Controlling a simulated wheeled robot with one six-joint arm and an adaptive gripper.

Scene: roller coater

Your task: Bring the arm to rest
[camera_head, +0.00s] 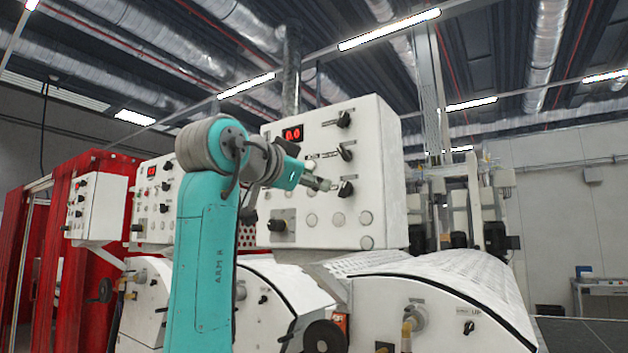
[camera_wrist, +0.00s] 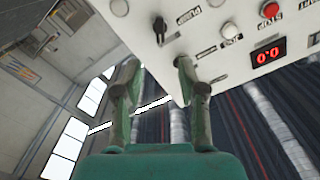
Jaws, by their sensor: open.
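My teal arm (camera_head: 205,235) rises from the bottom of the head view and bends over at the top toward the right. My gripper (camera_head: 330,185) reaches in front of the white control box (camera_head: 375,170), close to its lower black knob (camera_head: 345,189). I cannot tell whether it touches the box. In the wrist view my gripper (camera_wrist: 158,75) has its two fingers spread apart with nothing between them. The same control box (camera_wrist: 210,35) fills the upper right there, with a red digital display (camera_wrist: 268,55).
Two more white control boxes (camera_head: 98,207) (camera_head: 155,200) stand at the left before red panels (camera_head: 60,230). White machine covers (camera_head: 440,300) with knobs lie below the main box. A small table (camera_head: 600,287) stands far right. Open air is above my arm.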

